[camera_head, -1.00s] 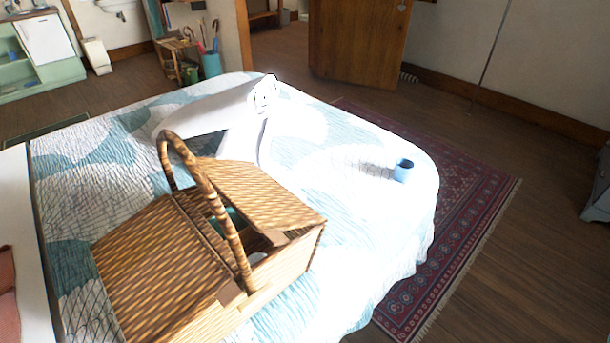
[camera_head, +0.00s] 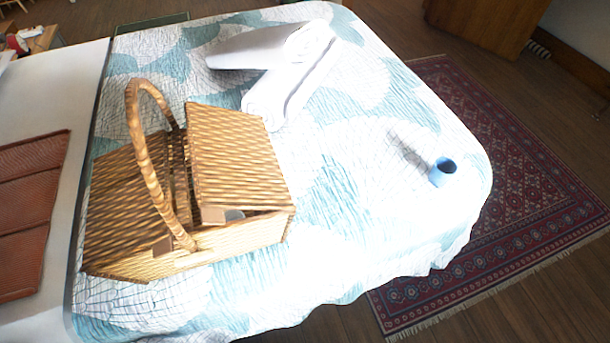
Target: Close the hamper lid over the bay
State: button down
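The hamper (camera_head: 215,242) is a woven tan wicker basket with a tall arched handle (camera_head: 150,165); it stands on the bed. Its left lid (camera_head: 118,205) lies down flat over the left side. Its right lid (camera_head: 232,155) is tilted up, with a gap along its front edge over the right bay. A small greyish-white thing (camera_head: 235,215) shows in that gap; the rest of the bay is hidden under the lid. My gripper is not in view.
Rolled white towels (camera_head: 290,85) lie behind the hamper. A blue cup (camera_head: 441,175) stands on the right of the bed (camera_head: 340,250). A patterned red rug (camera_head: 520,190) lies beyond the bed's right edge. A reddish-brown woven piece (camera_head: 30,210) lies on a white surface at left.

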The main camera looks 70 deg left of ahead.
aim_at(235, 165)
jog(key=i, duration=1.55)
jog(key=u, duration=3.1)
